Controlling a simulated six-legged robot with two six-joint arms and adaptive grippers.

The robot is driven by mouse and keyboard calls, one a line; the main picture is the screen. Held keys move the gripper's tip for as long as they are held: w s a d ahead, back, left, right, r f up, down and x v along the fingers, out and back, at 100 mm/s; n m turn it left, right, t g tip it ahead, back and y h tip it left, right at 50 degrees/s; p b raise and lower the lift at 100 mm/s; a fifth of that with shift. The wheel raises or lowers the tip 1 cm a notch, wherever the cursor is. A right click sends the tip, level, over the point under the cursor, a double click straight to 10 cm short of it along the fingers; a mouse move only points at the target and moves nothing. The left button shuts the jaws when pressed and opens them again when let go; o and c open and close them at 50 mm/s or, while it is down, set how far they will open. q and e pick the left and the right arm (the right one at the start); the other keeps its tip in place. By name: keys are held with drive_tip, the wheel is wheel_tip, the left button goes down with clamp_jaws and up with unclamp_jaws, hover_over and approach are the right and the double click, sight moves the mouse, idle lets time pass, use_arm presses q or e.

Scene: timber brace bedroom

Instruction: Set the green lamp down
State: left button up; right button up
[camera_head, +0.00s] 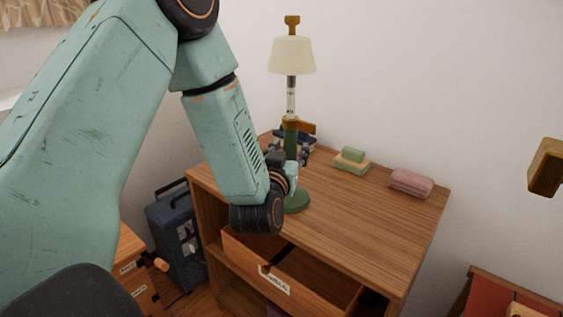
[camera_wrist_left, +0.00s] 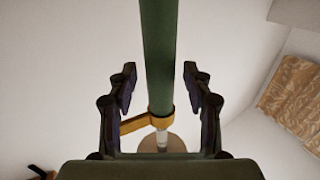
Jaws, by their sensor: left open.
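The green lamp (camera_head: 297,202) stands upright on the wooden cabinet top (camera_head: 365,225), its round green base on the wood. It has a cream shade (camera_head: 292,56), a pale upper stem and an orange-brown clamp piece (camera_head: 299,126). My left gripper (camera_head: 293,170) is at the lower green stem, partly hidden by its own wrist. In the left wrist view, the open jaws (camera_wrist_left: 161,95) stand on either side of the green stem (camera_wrist_left: 158,50), with a gap on both sides. My right gripper does not show clearly in either view.
A green and yellow stack (camera_head: 351,161) and folded pink cloths (camera_head: 411,183) lie on the cabinet top. Dark blue items (camera_head: 268,140) sit behind the lamp. The labelled drawer (camera_head: 262,265) is pulled out at the front. A blue case (camera_head: 178,238) stands left of the cabinet. The front right top is clear.

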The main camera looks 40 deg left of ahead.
use_arm(q)
drive_tip(key=v, duration=0.9)
drive_tip(key=shift+p, duration=0.4)
drive_tip(key=shift+w, duration=0.1)
